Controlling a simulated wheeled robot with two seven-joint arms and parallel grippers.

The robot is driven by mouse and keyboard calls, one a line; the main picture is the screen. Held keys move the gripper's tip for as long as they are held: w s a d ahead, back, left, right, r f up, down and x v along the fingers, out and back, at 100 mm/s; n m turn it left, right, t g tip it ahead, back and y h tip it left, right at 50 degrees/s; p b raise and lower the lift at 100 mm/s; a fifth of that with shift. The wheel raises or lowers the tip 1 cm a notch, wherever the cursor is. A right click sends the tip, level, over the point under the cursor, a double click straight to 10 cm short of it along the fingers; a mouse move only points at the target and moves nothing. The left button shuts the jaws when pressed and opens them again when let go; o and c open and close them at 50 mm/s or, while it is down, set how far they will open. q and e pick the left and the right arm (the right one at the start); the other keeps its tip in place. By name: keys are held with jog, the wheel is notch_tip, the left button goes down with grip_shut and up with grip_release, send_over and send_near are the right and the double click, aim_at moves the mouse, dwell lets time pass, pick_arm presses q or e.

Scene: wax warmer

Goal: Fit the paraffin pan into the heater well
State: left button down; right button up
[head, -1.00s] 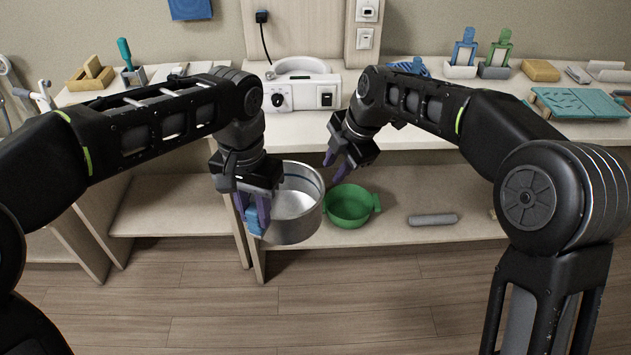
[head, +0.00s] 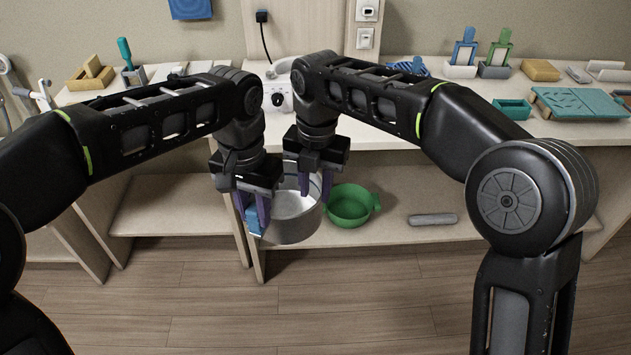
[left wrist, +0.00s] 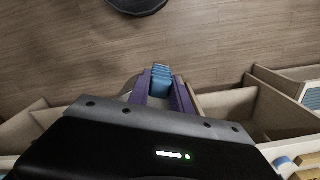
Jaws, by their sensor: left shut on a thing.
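The silver paraffin pan (head: 291,228) hangs in front of the counter in the head view, with a blue grip (head: 255,224) on its left side. My left gripper (head: 252,208) is shut on this blue grip, which also shows between the purple fingers in the left wrist view (left wrist: 160,83). My right gripper (head: 315,188) is over the pan's right side, fingers pointing down and apart near the rim. Whether it touches the rim I cannot tell. The white heater (head: 279,98) stands on the counter behind, mostly hidden by my right arm, its well out of sight.
A green pot (head: 349,206) and a grey bar (head: 432,219) rest on the lower shelf. On the counter are a teal box (head: 512,109), a teal board (head: 575,104) and a wooden block (head: 540,70). The floor in front is clear.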

aim_at(314, 220)
notch_tip(314, 220, down, 10)
jog(key=shift+a+f, duration=0.1)
jog(key=shift+f, duration=0.15)
grip_shut()
dwell(0.4)
dwell(1.1)
pick_arm(q)
jog(key=c, duration=1.1)
grip_release()
